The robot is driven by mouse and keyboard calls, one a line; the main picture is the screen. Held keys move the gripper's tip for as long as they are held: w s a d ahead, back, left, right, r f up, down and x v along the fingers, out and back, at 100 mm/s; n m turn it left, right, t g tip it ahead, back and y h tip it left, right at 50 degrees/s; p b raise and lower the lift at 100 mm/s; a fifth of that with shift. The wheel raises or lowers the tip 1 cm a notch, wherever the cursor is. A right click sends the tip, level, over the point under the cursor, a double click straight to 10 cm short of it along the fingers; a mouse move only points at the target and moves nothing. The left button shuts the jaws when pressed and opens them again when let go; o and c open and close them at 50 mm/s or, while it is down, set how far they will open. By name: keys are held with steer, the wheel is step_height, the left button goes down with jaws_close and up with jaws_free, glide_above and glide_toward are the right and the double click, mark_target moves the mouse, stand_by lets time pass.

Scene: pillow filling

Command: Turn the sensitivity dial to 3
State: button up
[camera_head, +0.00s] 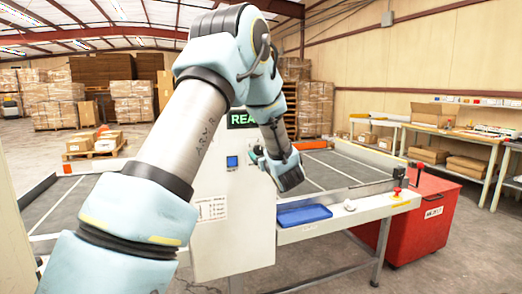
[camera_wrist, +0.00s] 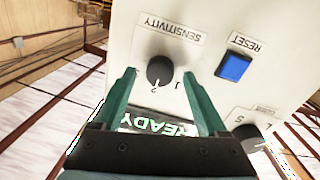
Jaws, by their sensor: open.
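The sensitivity dial (camera_wrist: 160,70) is a round black knob on a white panel (camera_wrist: 205,20), under an upside-down SENSITIVITY label in the wrist view. The numbers 1 and 2 show beside it. A small light mark shows on its edge near the 2, but the exact setting is hard to read. My gripper (camera_wrist: 160,74) is open, its two green fingers on either side of the dial in the picture. I cannot tell whether they touch it. In the head view my gripper (camera_head: 255,154) is at the panel's right side, and the dial is hidden.
A blue RESET button (camera_wrist: 233,66) and a second black knob (camera_wrist: 247,134) are close by on the panel. A lit READY display (camera_wrist: 158,124) is partly behind my gripper. A blue tray (camera_head: 304,215) and a red bin (camera_head: 424,215) are to the right.

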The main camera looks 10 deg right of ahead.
steer(key=shift+w, duration=0.4)
steer(key=shift+c, duration=0.3)
jaws_close()
